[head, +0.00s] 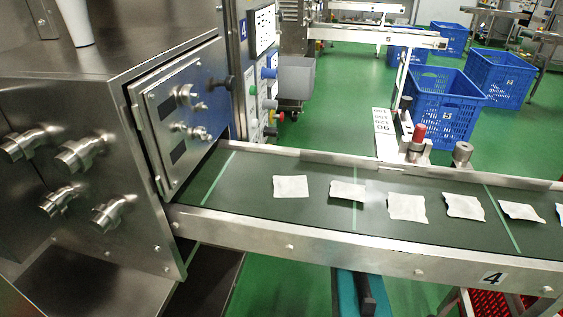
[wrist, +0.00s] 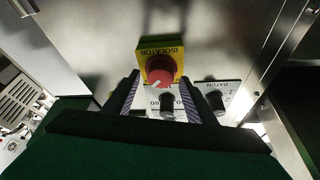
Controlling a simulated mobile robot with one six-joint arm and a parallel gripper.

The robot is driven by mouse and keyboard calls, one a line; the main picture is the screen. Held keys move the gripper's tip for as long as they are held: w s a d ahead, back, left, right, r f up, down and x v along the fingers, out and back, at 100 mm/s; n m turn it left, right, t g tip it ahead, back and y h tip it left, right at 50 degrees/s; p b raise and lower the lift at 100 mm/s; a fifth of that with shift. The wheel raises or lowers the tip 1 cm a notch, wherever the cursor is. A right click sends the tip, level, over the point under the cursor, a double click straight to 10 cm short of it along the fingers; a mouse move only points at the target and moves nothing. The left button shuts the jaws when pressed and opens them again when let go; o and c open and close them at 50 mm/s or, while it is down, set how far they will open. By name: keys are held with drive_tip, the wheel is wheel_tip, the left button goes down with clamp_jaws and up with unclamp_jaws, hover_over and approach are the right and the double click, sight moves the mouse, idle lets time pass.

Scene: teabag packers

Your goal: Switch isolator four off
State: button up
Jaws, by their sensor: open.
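The isolator switch is a round red knob (wrist: 159,70) on a yellow plate (wrist: 148,47) lettered ISOLATOR, seen upside down in the wrist view. A pale mark on the knob points down and to the left in the picture. My gripper (wrist: 161,80) is open, with one finger on each side of the knob. I cannot tell whether the fingers touch it. The isolator and my gripper cannot be made out in the head view.
Black selector knobs sit close below the isolator in the wrist view, one by a BATCH label (wrist: 217,84). In the head view, a conveyor (head: 330,215) carries several white teabags. A steel machine (head: 90,110) stands left; blue crates (head: 440,105) stand behind.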

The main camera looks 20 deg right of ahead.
drive_tip(key=c, duration=1)
drive_tip(key=shift+c, duration=0.2)
drive_tip(key=shift+n+p, duration=0.3)
drive_tip(key=shift+n, duration=0.3)
drive_tip(key=n+g, duration=0.3)
drive_tip(key=n, duration=0.4)
drive_tip(key=n+g+y+p, duration=0.1)
drive_tip(key=n+g, duration=0.2)
drive_tip(key=n, duration=0.5)
drive_tip(key=n+g, duration=0.4)
drive_tip(key=n, duration=0.3)
drive_tip(key=shift+w+d+r+n+y, duration=0.1)
drive_tip(key=shift+w+n+y, duration=0.2)
drive_tip(key=shift+n, duration=0.1)
